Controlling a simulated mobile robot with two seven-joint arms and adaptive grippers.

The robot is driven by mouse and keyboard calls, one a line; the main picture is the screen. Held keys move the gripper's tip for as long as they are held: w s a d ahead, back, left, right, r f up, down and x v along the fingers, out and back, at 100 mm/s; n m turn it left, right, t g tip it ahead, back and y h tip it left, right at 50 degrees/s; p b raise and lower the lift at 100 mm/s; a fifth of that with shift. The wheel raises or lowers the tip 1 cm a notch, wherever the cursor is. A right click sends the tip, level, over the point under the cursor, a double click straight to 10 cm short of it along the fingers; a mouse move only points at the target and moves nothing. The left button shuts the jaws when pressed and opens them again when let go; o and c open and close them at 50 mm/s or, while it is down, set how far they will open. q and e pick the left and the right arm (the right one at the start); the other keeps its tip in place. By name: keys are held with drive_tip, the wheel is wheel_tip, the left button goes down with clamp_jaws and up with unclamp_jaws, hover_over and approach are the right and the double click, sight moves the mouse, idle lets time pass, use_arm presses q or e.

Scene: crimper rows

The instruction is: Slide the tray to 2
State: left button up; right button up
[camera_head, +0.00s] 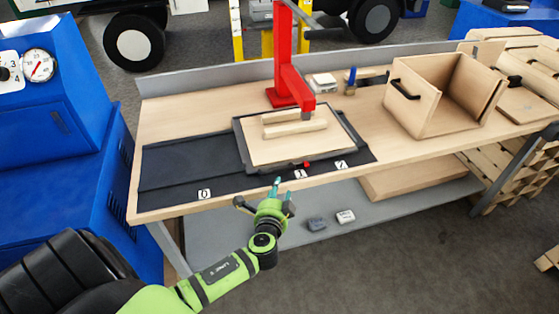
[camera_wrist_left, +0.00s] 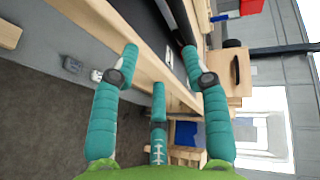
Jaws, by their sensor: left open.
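The tray (camera_head: 240,143) is a dark-framed carrier with a pale wooden board and wooden bars on top. It sits on a black track (camera_head: 180,170) on the workbench. A red mark (camera_head: 306,164) at its front edge is just right of label 1 (camera_head: 300,174), short of label 2 (camera_head: 341,164). Label 0 (camera_head: 204,194) is at the left. My left gripper (camera_head: 268,194) is open and empty, in front of the bench's front edge, apart from the tray. In the left wrist view its teal fingers (camera_wrist_left: 158,75) are spread beside the bench edge. My right gripper is not in view.
A red press column (camera_head: 285,60) stands behind the tray, its arm over the board. A wooden box (camera_head: 430,110) with a black handle is to the right. A blue cabinet (camera_head: 55,120) stands at the left. Small blocks (camera_head: 345,216) lie on the lower shelf.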

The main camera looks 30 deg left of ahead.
sight(280, 171)
use_arm(q)
drive_tip(key=shift+y, duration=0.4)
drive_tip(key=shift+w+a+r+p, duration=0.15)
drive_tip(key=shift+w+a, duration=0.5)
drive_tip(key=shift+w, duration=0.35)
drive_tip(key=shift+w+a+r+p, duration=0.2)
drive_tip(key=shift+w+a, duration=0.4)
drive_tip(key=shift+w, duration=0.45)
drive_tip(key=shift+w+a+r+p, duration=0.15)
drive_tip(key=shift+w+a, duration=0.5)
drive_tip(key=shift+w, duration=0.35)
clamp_jaws()
drive_tip(key=shift+w+d, duration=0.1)
